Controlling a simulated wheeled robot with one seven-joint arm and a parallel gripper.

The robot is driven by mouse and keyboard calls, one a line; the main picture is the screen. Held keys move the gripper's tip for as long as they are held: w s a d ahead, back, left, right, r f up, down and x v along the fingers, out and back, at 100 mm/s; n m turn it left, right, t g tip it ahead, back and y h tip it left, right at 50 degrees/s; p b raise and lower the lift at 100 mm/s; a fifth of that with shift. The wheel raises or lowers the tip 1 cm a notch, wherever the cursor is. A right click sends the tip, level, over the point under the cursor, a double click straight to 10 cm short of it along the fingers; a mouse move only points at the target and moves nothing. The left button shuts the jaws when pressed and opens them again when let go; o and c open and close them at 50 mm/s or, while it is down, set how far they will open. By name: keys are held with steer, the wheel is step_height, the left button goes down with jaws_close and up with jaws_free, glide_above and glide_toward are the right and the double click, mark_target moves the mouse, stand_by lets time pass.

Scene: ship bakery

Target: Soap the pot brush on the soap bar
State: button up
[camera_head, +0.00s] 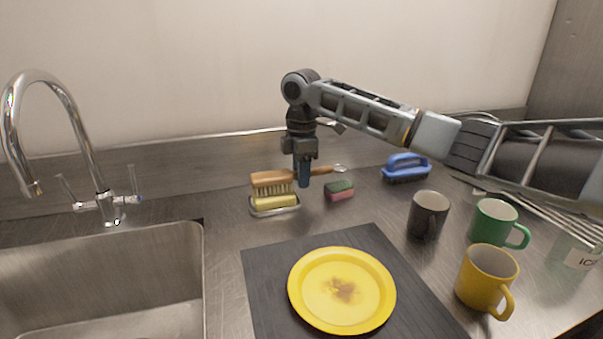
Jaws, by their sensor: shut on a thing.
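The pot brush (270,180) has a wooden handle and pale bristles. My gripper (304,183) is shut on its handle and holds it level, with the head to the left. The bristles point down over the yellow soap bar (274,202), which lies in a metal soap dish (258,213). The bristle tips appear to be at or just above the top of the soap; I cannot tell whether they touch. My gripper hides part of the handle.
A green and pink sponge (339,191) lies just right of the gripper. A blue-handled brush (405,168) stands farther right. A stained yellow plate (305,300) lies on a dark mat (262,275) in front. Black (428,214), green (491,222) and yellow (484,278) mugs stand right; a sink (100,285) is left.

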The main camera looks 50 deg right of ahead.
steer(key=shift+f, duration=0.45)
stand_by(2.0)
steer(key=shift+p, duration=0.3)
step_height(320, 180, up, 7)
steer(key=p, duration=0.6)
steer(key=shift+r, duration=0.2)
steer(key=shift+f, duration=0.1)
stand_by(0.5)
